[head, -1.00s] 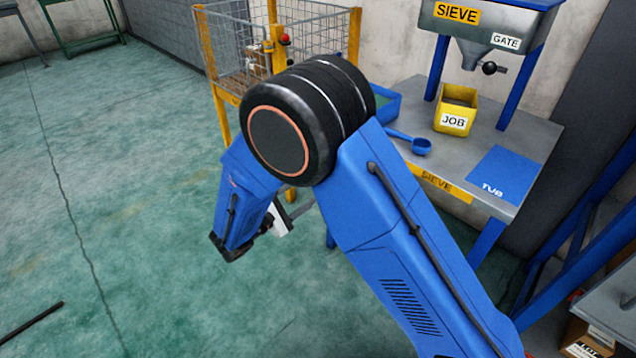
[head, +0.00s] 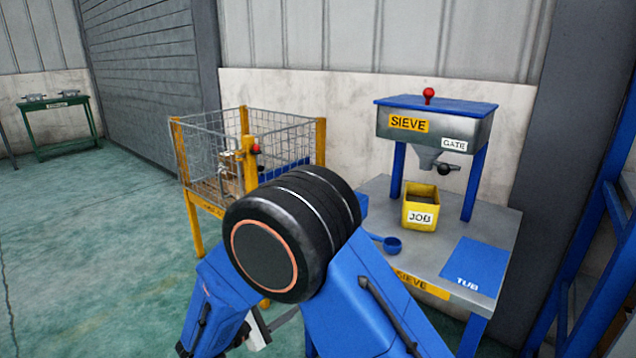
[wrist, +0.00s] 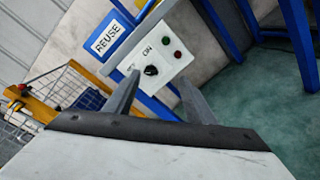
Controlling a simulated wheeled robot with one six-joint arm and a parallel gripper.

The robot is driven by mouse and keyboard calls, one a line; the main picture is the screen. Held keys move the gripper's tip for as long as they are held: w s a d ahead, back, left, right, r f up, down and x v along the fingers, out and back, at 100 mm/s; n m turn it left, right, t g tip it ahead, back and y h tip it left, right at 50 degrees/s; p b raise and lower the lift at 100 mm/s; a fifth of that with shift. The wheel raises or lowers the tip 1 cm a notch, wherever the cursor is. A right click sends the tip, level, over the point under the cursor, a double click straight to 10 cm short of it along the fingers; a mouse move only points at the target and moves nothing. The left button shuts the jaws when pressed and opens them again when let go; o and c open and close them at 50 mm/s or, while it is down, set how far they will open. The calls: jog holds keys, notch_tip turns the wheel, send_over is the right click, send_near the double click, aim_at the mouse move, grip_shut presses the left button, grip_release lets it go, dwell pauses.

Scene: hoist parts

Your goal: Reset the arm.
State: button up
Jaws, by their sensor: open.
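My blue arm with its black elbow joint (head: 290,235) fills the lower middle of the head view, bent down to the left. In the wrist view both fingers of my gripper (wrist: 159,80) show, spread apart with nothing between them. Beyond the fingers is a white panel (wrist: 163,55) with a black knob, marked ON, and a red and a green button. In the head view only a small part of the gripper shows at the bottom edge; the rest is hidden or out of frame.
A grey bench (head: 497,222) holds the sieve (head: 470,127), a yellow JOB tub (head: 420,218), a blue scoop (head: 392,244) and a blue TUB mat (head: 468,266). A wire cage (head: 290,152) with yellow posts stands behind my arm. The green floor (head: 90,240) at left is clear.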

jog(key=s+d+r+m+g+y, duration=0.1)
jog(key=s+d+r+m+g, duration=0.2)
jog(key=d, duration=0.7)
jog(key=s+d+r+m+g+y, duration=0.1)
jog(key=d+r+m+g, duration=0.25)
jog(key=d, duration=0.65)
jog(key=s+d+r+m+g, duration=0.2)
jog(key=s+d+r+g, duration=0.15)
jog(key=d, duration=0.65)
jog(key=s+d+r+m+y, duration=0.1)
jog(key=s+d+m+y, duration=0.2)
jog(key=s, duration=0.3)
jog(key=s+d+r+m+t+y, duration=0.1)
jog(key=s+d+r+m+y, duration=0.1)
jog(key=s, duration=0.4)
jog(key=s+d+r+m+t+y, duration=0.1)
jog(key=s+d+m+y, duration=0.2)
jog(key=s, duration=0.4)
jog(key=shift+d+r+m+y, duration=0.4)
jog(key=shift+d+y, duration=0.15)
jog(key=shift+y, duration=0.35)
